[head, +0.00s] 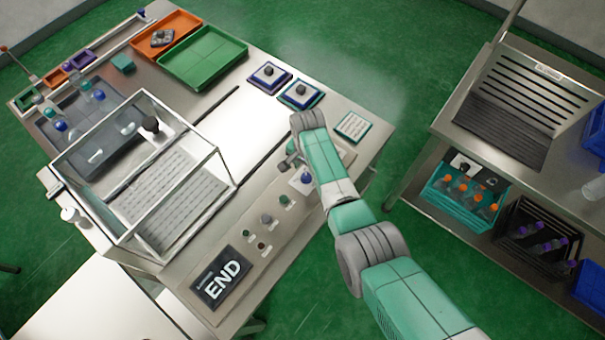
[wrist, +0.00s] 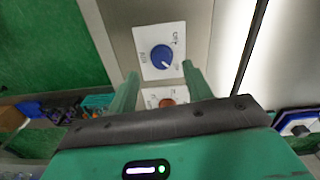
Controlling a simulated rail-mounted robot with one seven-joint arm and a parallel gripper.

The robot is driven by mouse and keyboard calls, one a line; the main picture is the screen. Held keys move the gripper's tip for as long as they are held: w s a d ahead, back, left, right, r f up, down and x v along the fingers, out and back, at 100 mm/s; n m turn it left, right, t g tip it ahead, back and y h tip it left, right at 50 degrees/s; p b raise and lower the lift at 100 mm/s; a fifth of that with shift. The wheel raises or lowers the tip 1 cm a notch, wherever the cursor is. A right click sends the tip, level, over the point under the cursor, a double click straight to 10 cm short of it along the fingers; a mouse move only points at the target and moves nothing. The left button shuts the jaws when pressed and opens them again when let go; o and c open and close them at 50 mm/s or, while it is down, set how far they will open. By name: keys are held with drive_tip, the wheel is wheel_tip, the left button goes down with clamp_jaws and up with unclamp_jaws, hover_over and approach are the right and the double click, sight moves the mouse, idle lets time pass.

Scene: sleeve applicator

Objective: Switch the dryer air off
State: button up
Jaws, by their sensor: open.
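A blue rotary knob (wrist: 162,56) on a white label plate (wrist: 148,35) sits just beyond my fingertips in the wrist view. A pale pointer mark on it faces the lower right. The plate's small lettering is hard to read; one word looks like OFF. My gripper (wrist: 160,72) is open and empty, its two green fingers apart on either side below the knob. In the head view my gripper (head: 291,163) is over the machine's control panel, with the blue knob (head: 306,178) beside it and partly hidden by my arm. I cannot tell if a finger touches it.
A second plate with a reddish-brown knob (wrist: 167,102) shows between my fingers. More panel knobs (head: 266,218) and a display reading END (head: 222,277) lie along the front. A clear guard box (head: 150,170) stands to the left. Two square pads with knobs (head: 300,92) lie behind.

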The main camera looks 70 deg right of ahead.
sight(306, 176)
wheel_tip(306, 176, down, 5)
drive_tip(key=shift+r+b, duration=0.1)
drive_tip(key=shift+b, duration=0.7)
drive_tip(key=shift+w, duration=0.1)
drive_tip(key=c, duration=1)
drive_tip(key=shift+o, duration=0.2)
